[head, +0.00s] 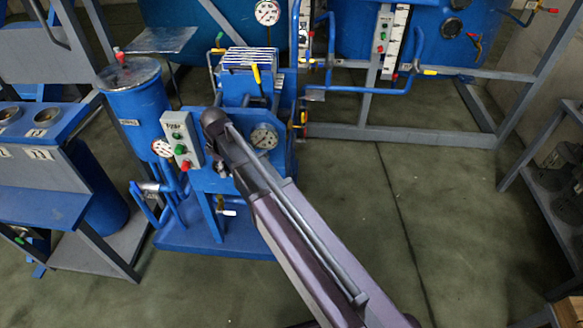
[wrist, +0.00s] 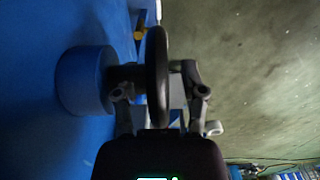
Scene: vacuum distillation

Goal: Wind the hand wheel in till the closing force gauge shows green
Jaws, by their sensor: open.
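The hand wheel (wrist: 157,75) shows in the wrist view as a dark rim seen edge-on, beside a round blue housing (wrist: 84,80). My gripper (wrist: 160,92) is open, with one finger on each side of the rim. I cannot tell whether either finger touches it. In the head view my arm hides the wheel and most of my gripper.
A control box with buttons (head: 181,139) and a blue tank (head: 137,105) with a smaller gauge (head: 162,148) stand left of my arm. A blue bench (head: 40,185) is further left. Pipework and a grey frame (head: 400,133) stand behind. The floor (head: 440,210) at right is clear.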

